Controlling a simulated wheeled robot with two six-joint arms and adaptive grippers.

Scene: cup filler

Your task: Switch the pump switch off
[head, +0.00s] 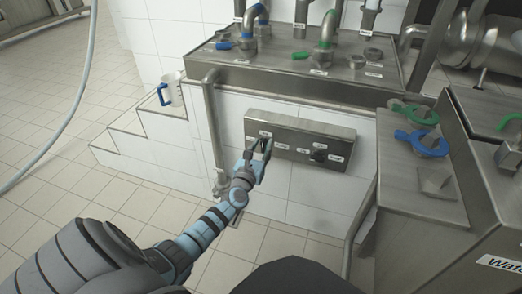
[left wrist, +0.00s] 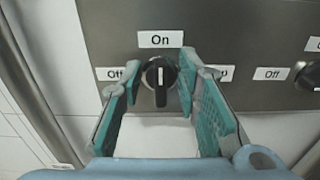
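A steel switch panel (head: 296,127) on the white tiled wall carries two black rotary knobs. My left gripper (head: 260,150) is at the left knob and hides much of it in the head view. In the left wrist view, this left knob (left wrist: 158,78) stands upright with a white mark, under an "On" label (left wrist: 160,40). An "Off" label (left wrist: 115,73) is on its left, and a label on its right is partly hidden. My left gripper (left wrist: 160,95) is open, its fingers on either side of the knob. I cannot tell whether they touch it. My right gripper is not in view.
The right knob (head: 319,153) also shows in the left wrist view (left wrist: 307,76), with an "Off" label (left wrist: 272,74) beside it. A vertical pipe (head: 211,125) stands left of the panel. A steel counter (head: 290,74) with taps is above. A blue-handled mug (head: 170,91) stands on the tiled steps.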

